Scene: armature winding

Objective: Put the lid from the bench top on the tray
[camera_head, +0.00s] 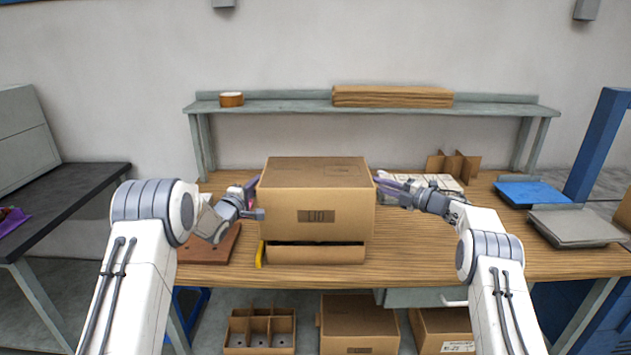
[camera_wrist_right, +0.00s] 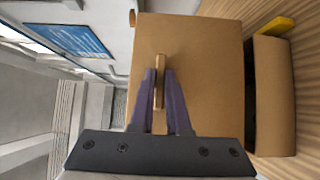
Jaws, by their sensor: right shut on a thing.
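The lid (camera_head: 317,215) is a large brown cardboard box shape with a dark label on its front. It is level over the bench top, directly above a lower cardboard tray (camera_head: 315,255), with a dark gap between them. My right gripper (camera_head: 382,186) is at the lid's right side. In the right wrist view its purple fingers (camera_wrist_right: 162,90) are shut on a small tab on the lid's wall (camera_wrist_right: 205,75). The tray also shows there (camera_wrist_right: 275,95). My left gripper (camera_head: 252,192) is at the lid's left side; its fingertips are partly hidden.
A yellow object (camera_head: 260,254) stands close by the tray's left end. A brown board (camera_head: 212,246) lies to the left. Behind are a shelf (camera_head: 290,107) and cardboard dividers (camera_head: 453,166). A blue panel (camera_head: 530,193) and a grey scale-like plate (camera_head: 575,227) are at right.

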